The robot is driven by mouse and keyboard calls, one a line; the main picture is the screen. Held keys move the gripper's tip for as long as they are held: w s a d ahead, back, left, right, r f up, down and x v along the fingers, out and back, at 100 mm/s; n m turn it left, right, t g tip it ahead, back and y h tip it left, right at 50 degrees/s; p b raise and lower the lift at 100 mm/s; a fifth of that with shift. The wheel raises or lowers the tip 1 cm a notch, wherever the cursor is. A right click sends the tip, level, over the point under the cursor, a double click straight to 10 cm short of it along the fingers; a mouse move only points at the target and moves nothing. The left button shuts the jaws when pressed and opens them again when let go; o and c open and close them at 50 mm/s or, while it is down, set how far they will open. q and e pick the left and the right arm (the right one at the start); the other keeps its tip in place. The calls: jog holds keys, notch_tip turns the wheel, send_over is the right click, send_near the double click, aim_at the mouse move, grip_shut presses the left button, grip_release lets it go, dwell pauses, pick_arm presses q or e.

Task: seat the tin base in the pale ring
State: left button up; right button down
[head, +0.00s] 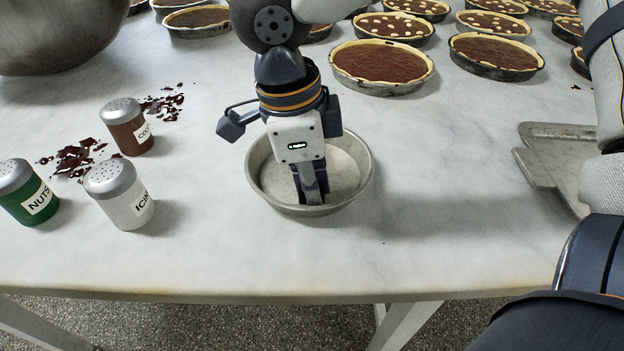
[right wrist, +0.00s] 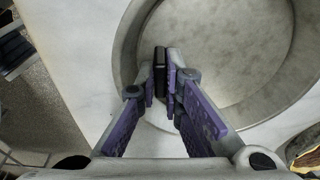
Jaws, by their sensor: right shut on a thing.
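The pale ring (head: 368,167) is a round, low metal wall standing on the marble table. The tin base (head: 343,172) shows as a flat grey disc inside the ring; it also shows in the right wrist view (right wrist: 225,50), with the ring's wall (right wrist: 128,45) around it. I cannot tell if the base lies fully flat. My right gripper (head: 312,199) points down inside the ring, close to its near wall. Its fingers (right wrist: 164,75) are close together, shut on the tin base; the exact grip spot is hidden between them. My left gripper is not in view.
A cocoa shaker (head: 126,128), a white icing shaker (head: 120,197) and a green nuts shaker (head: 28,194) stand at the left among chocolate shards (head: 76,156). Several filled tarts (head: 382,66) stand at the back. A metal tray (head: 545,150) lies at right. The table front is clear.

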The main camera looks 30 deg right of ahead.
jog(key=shift+f, duration=0.1)
jog(key=c, duration=1.7)
grip_release()
jog(key=shift+o, duration=0.2)
notch_tip(320, 180, up, 12)
jog(key=a, duration=0.1)
jog(key=shift+w+a, duration=0.3)
